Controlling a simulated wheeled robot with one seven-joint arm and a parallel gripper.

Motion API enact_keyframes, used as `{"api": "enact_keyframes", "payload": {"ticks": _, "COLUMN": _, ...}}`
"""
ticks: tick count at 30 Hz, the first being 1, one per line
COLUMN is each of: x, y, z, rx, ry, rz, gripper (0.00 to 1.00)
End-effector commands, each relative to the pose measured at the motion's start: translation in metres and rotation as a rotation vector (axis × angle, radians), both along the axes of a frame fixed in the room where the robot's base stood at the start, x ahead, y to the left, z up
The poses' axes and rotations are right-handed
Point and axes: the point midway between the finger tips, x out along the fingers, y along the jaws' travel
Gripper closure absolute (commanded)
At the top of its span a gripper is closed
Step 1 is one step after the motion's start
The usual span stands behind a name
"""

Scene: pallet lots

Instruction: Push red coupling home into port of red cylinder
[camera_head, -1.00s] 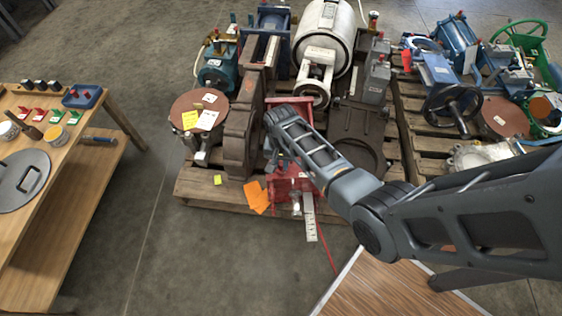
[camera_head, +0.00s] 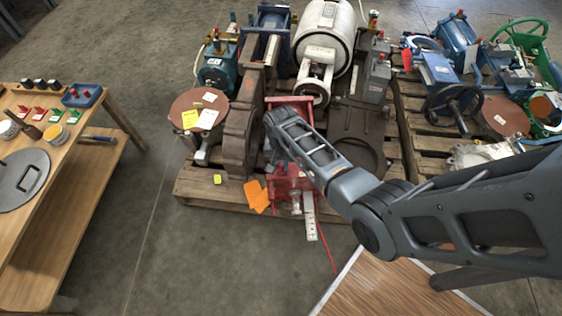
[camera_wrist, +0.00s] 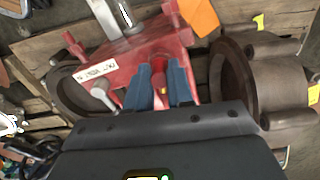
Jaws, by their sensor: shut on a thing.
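The red cylinder (camera_head: 290,182) lies on the near pallet, partly hidden by my arm in the head view. In the wrist view its red body (camera_wrist: 135,55) fills the upper middle and carries a white label. My gripper (camera_wrist: 160,88) has blue fingers shut on the red coupling (camera_wrist: 159,67), with the fingertips close against the cylinder's body. The port is hidden behind the coupling and fingers, so I cannot tell how deep the coupling sits. In the head view my arm hides the gripper and coupling.
A heavy brown ring-shaped casting (camera_head: 238,135) stands close left of the cylinder. A dark flanged part (camera_head: 357,150) lies to its right. Orange tags (camera_head: 256,196) and a white ruler-like strip (camera_head: 310,218) are at the pallet's front. A wooden bench (camera_head: 60,215) stands at left, with open floor between.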

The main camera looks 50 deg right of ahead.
Motion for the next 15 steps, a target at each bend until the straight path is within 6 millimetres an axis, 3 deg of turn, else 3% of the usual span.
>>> {"api": "enact_keyframes", "payload": {"ticks": 9, "x": 0.0, "y": 0.0, "z": -0.0003, "rx": 0.0, "ry": 0.0, "rz": 0.0, "gripper": 0.5}}
{"api": "enact_keyframes", "payload": {"ticks": 15, "x": -0.0001, "y": 0.0, "z": -0.0004, "rx": 0.0, "ry": 0.0, "rz": 0.0, "gripper": 0.49}}
